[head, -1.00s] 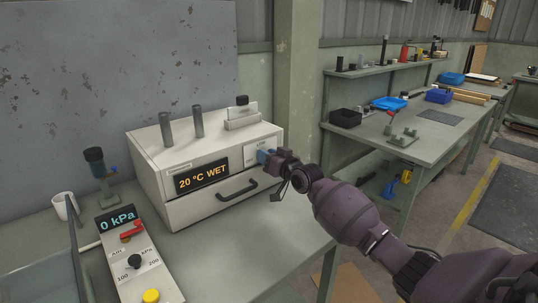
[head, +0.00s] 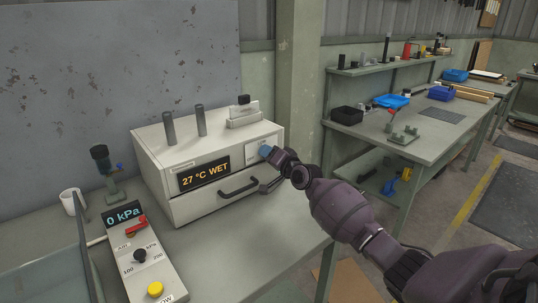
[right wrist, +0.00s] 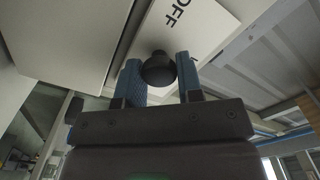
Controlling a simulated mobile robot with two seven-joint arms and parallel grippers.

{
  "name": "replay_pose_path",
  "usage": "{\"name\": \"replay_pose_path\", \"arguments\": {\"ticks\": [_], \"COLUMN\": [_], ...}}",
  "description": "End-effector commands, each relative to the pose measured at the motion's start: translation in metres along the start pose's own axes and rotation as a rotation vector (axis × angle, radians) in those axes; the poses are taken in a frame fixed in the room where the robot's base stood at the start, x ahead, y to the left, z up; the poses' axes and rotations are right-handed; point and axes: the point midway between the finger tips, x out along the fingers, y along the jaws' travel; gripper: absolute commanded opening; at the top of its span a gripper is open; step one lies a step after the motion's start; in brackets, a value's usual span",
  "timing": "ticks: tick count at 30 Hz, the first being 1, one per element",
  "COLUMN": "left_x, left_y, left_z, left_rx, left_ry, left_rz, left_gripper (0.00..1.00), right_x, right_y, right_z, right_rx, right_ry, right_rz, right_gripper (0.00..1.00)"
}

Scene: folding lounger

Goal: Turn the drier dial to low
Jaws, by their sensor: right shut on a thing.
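The drier (head: 235,200) is a white box on the bench in the head view, with a display (head: 204,174) that reads 27 °C WET. The black drier dial (right wrist: 158,70) sits on a pale panel (head: 256,143) at the right of its front, and "OFF" is printed above it in the right wrist view. My right gripper (head: 265,151) is at this panel. In the right wrist view its blue fingertips (right wrist: 160,78) are on both sides of the dial and shut on it. Which setting the dial points to is hidden. My left gripper is not in view.
A control box (head: 146,262) with a 0 kPa display, a red lever and a yellow button stands left of the drier. A white mug (head: 73,202) and a small stand (head: 106,175) are behind it. The bench top (head: 273,240) before the drier is clear.

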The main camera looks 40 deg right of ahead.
Motion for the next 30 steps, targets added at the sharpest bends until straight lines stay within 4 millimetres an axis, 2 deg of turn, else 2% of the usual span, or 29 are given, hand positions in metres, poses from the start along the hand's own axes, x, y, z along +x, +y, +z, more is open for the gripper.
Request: {"name": "replay_pose_path", "arguments": {"ticks": [13,14,18,30], "left_x": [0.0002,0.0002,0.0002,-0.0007], "left_y": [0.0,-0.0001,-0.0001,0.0], "left_z": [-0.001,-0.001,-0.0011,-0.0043], "left_rx": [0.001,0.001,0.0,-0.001], "left_ry": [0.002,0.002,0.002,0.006], "left_rz": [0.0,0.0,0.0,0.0], "left_gripper": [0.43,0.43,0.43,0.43], "right_x": [-0.0001,-0.0001,-0.0001,-0.0061], "right_y": [0.0007,0.0007,0.0005,-0.0006], "right_z": [0.0005,0.0005,0.0004,-0.0005], "right_rx": [0.011,0.011,0.01,0.01], "right_ry": [-0.001,-0.001,-0.001,0.0], "right_rz": [0.001,0.001,0.001,0.0], "right_gripper": [0.1,0.37,0.57,0.57]}}
